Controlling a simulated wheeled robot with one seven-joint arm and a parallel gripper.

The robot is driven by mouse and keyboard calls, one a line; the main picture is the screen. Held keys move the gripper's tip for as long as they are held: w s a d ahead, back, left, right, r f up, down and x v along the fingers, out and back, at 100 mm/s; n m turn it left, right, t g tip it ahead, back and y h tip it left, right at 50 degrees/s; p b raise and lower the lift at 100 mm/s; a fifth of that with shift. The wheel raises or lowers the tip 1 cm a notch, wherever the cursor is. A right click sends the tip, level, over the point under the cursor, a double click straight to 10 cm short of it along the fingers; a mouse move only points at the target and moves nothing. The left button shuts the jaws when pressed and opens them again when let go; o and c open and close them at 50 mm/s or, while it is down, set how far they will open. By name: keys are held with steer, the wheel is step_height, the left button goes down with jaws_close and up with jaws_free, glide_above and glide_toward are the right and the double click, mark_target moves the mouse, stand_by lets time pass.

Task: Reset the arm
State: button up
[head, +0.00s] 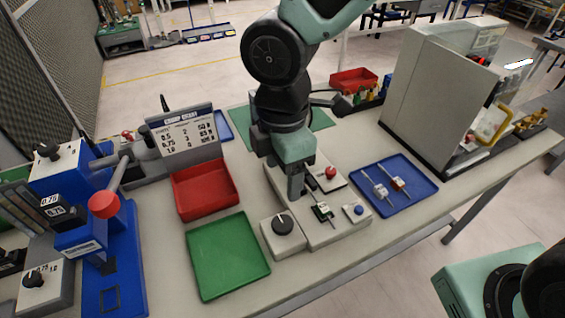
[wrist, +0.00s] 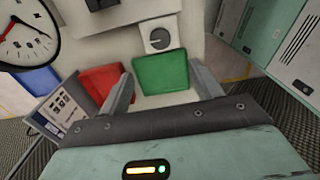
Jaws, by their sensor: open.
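My arm reaches over the workbench in the head view. My gripper (head: 297,188) hangs over the grey fixture (head: 318,232), just above or behind a small green part on it; contact cannot be told. In the wrist view my gripper (wrist: 161,72) has its two grey fingers wide apart, with nothing held between them. The green tray (wrist: 160,72) shows in the background beyond the fingers.
On the bench are a green tray (head: 228,255), a red bin (head: 205,188), a blue tray (head: 394,184) with two parts, a dial box (head: 283,235) and a blue press (head: 100,255). A grey cabinet (head: 440,90) stands at right. Bare bench shows toward the front.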

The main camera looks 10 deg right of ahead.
steer(key=shift+r, duration=0.35)
steer(key=s+d+r+m, duration=0.2)
steer(key=s+d+m, duration=0.6)
steer(key=s+m, duration=0.3)
steer(key=m, duration=0.2)
steer(key=shift+s+d+r+m+y, duration=0.2)
steer(key=shift+r+m+y, duration=0.1)
steer(key=shift+r+m, duration=0.1)
steer(key=shift+w+f, duration=0.1)
step_height(320, 180, down, 14)
steer(key=b, duration=1.4)
steer(key=shift+w, duration=0.25)
steer(key=shift+f, duration=0.1)
